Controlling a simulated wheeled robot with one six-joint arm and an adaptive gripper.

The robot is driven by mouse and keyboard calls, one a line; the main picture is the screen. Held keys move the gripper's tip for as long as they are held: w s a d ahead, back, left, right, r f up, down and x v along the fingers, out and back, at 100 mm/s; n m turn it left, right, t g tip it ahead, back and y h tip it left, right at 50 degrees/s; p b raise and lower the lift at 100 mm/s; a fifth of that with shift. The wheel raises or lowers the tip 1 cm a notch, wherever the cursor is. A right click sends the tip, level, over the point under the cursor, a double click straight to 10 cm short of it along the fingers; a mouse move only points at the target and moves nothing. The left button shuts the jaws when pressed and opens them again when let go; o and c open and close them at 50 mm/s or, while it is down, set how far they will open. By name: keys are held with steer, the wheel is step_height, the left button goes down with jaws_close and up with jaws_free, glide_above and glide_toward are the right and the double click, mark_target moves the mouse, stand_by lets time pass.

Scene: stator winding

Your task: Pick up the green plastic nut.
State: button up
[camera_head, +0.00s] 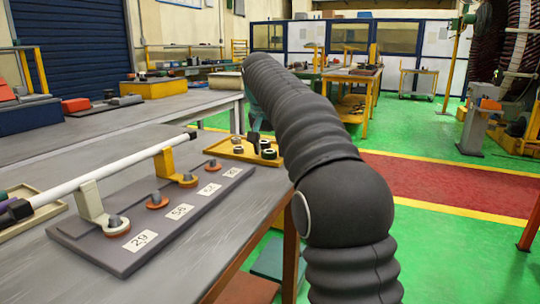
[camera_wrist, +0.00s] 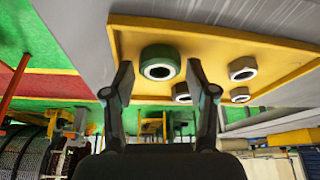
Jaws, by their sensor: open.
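The green plastic nut (camera_wrist: 160,62) is a dark green ring with a pale-rimmed hole, lying in a yellow tray (camera_wrist: 215,48). In the wrist view it appears between the two fingers of my gripper (camera_wrist: 160,75), which are spread apart and hold nothing. I cannot tell how far the fingertips are from it. In the head view the tray (camera_head: 222,152) is on the table, with a dark green nut (camera_head: 270,154) near its right end. My gripper (camera_head: 254,128) is over the tray there, partly hidden by my arm.
Several brownish-grey nuts (camera_wrist: 242,68) share the tray, one close beside the green nut. A grey board (camera_head: 150,225) with numbered labels and posts holds a white rod (camera_head: 120,170) at the front left. Grey table (camera_head: 258,205) shows bare between board and tray.

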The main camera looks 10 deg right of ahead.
steer(key=shift+f, duration=0.15)
steer(key=c, duration=0.9)
